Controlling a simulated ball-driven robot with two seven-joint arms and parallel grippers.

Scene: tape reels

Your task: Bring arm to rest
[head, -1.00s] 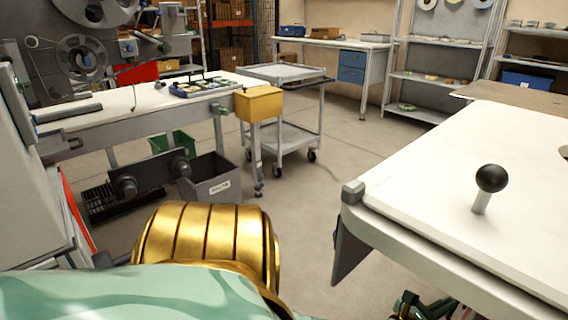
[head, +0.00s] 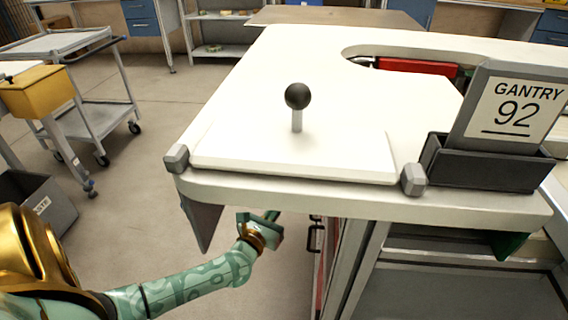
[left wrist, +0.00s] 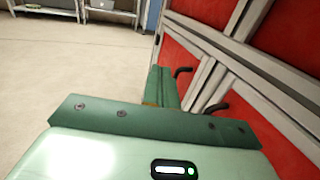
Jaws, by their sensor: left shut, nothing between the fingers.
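My left arm (head: 185,288), pale green with gold joints, reaches in from the lower left of the head view. My left gripper (head: 270,216) is below the front left part of the white worktop (head: 240,90), over the floor. In the left wrist view, the green fingers of the left gripper (left wrist: 163,86) are together with nothing between them. They are close to a red-panelled cabinet front (left wrist: 190,62) with dark handles; whether they touch it I cannot tell.
The worktop carries a flat white panel with a black ball-topped lever (head: 297,97) and a dark holder with a "GANTRY 92" sign (head: 510,115). A grey cart (head: 95,120) and a yellow box (head: 38,90) stand at the left. Floor between cart and worktop is clear.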

